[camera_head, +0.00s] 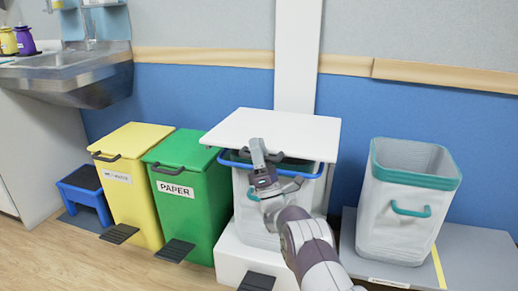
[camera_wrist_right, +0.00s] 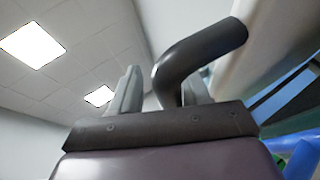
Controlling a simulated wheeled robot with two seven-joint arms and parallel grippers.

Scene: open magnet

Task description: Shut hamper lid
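The hamper (camera_head: 243,199) is a white bin with a blue rim on a white pedal base. Its white lid (camera_head: 285,127) sits above the rim, with a narrow dark gap along the front. My right gripper (camera_head: 259,153) is at the lid's front edge, by the dark handle. In the right wrist view the curved dark handle (camera_wrist_right: 195,57) reaches in between the fingers of the right gripper (camera_wrist_right: 160,92). The fingers are apart, with a gap beside the handle. My forearm hides part of the hamper's front. My left gripper is out of view.
A yellow bin (camera_head: 131,190) and a green paper bin (camera_head: 190,203) stand closed to the left. An open white basket with a teal rim (camera_head: 415,179) stands on a grey platform (camera_head: 470,255) to the right. A blue step stool (camera_head: 84,194) is near the sink.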

